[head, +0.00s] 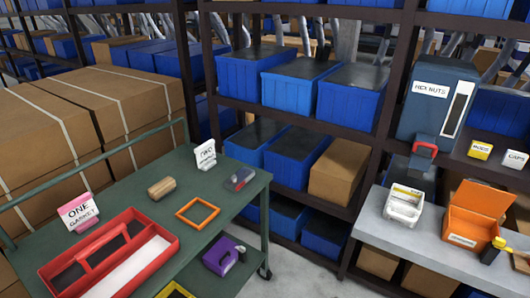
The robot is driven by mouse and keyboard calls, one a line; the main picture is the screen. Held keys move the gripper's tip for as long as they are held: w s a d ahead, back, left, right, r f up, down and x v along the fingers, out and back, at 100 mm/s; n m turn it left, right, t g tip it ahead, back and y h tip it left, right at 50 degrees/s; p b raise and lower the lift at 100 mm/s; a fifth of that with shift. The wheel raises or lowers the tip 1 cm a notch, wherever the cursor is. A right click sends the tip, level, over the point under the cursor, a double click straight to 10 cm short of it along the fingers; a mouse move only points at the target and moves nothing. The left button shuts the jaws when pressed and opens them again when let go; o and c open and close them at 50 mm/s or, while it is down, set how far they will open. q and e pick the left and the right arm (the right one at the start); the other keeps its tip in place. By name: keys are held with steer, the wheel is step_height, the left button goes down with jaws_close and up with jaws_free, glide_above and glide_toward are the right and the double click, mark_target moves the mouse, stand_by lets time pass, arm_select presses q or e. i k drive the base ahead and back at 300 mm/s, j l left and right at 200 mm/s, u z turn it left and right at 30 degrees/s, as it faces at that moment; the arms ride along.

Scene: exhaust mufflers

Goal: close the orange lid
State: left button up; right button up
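An orange box (465,227) stands on the pale grey bench at the right, with a white label on its front. Its orange lid (484,199) is up, tilted back from the box's rear edge, so the box is open at the top. The inside looks dark orange, and I cannot make out any contents. Neither of my grippers is in view.
On the grey bench (390,234), a white caddy (404,205) stands left of the box, and a small black-and-yellow item (492,249) stands by its front right corner. A hex nuts dispenser (432,100) stands behind. A green cart (140,205) at left holds a red tray (163,228).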

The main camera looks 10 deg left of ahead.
mark_target(477, 197)
steer(key=i+z, duration=0.2)
steer(key=z, duration=0.15)
steer(key=i+z, duration=0.15)
steer(key=z, duration=0.2)
steer(key=i+j+z, duration=0.1)
steer(key=z, duration=0.25)
steer(key=i+j, duration=0.05)
